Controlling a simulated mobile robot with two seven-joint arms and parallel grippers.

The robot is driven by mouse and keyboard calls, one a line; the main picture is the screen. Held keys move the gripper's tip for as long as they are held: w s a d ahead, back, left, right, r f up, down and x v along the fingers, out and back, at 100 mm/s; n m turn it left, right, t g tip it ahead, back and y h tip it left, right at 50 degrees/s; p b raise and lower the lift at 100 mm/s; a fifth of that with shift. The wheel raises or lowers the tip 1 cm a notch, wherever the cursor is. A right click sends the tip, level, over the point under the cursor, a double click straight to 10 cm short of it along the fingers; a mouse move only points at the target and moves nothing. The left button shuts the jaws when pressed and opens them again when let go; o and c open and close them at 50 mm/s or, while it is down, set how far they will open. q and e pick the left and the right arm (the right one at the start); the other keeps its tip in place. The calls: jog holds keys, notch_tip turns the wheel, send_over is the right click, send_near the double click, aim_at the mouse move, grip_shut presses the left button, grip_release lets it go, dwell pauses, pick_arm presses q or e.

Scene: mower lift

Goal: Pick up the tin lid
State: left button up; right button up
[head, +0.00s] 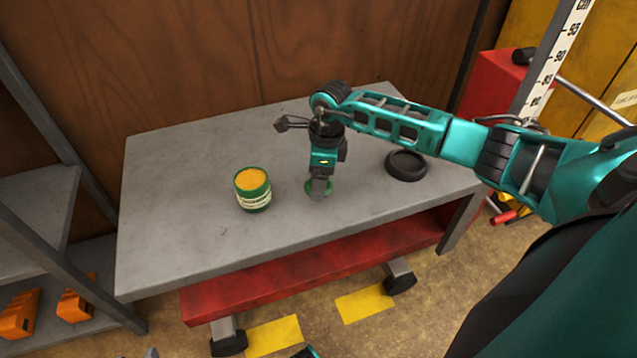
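The green tin lid (329,188) lies on the grey workbench top (190,240). My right gripper (319,190) points down at the lid and covers much of it, with only parts of its green rim showing around the fingers. The fingers are at or just above the lid; I cannot tell whether they touch or grip it. The open green tin (254,192), filled with something yellow-orange, stands upright on the bench to the left of the lid. My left gripper is not in view.
A black ring-shaped thing (406,165) lies on the bench to the right of my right gripper. A grey shelf (35,210) with orange items stands at the left. A red cabinet (492,85) stands behind at the right. The bench's left part is clear.

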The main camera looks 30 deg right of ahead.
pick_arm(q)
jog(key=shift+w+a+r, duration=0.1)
pick_arm(e)
jog(key=c, duration=0.9)
jog(key=shift+c, duration=0.2)
